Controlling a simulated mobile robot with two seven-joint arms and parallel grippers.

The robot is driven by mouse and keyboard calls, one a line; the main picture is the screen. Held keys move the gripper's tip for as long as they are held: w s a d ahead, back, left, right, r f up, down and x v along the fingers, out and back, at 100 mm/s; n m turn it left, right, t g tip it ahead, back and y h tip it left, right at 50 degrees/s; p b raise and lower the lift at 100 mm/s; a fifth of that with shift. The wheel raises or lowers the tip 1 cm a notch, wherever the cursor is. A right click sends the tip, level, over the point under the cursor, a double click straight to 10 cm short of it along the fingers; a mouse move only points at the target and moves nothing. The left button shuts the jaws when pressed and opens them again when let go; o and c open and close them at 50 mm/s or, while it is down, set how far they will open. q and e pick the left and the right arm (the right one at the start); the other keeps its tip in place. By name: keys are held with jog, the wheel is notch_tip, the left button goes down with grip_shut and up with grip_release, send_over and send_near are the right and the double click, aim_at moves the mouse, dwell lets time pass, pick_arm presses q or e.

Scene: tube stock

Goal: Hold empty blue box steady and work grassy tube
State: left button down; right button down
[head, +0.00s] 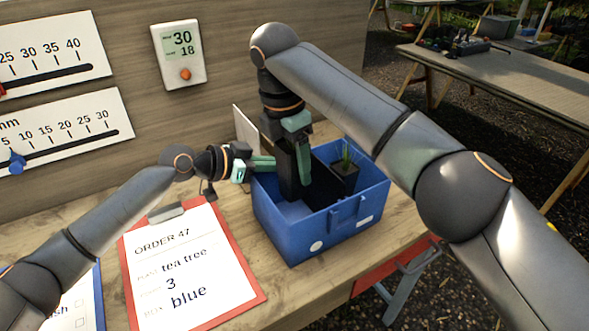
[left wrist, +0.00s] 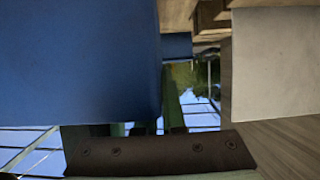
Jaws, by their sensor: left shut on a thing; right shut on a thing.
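The blue box (head: 290,235) stands on the wooden bench; it also fills the left of the left wrist view (left wrist: 80,60). It is not empty: a black tube with grassy green leaves (head: 345,177) stands in its right part. My left gripper (head: 264,163) is shut on the box's left wall at the rim. My right gripper (head: 303,160) points down over the box's left part, shut on a dark tube (head: 284,172) that reaches into the box. The gripper hides the top of this tube, so I cannot see its plant, nor whether its base touches the floor.
A red clipboard (head: 255,288) reading ORDER 47, tea tree, 3, blue lies left of the box. A white panel (head: 244,134) stands behind the box. A display (head: 178,55) and scales (head: 62,140) are on the back wall. The bench's front edge is close to the box.

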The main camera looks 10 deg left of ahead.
pick_arm(q)
jog(key=c, duration=0.9)
grip_release()
jog(key=shift+c, duration=0.2)
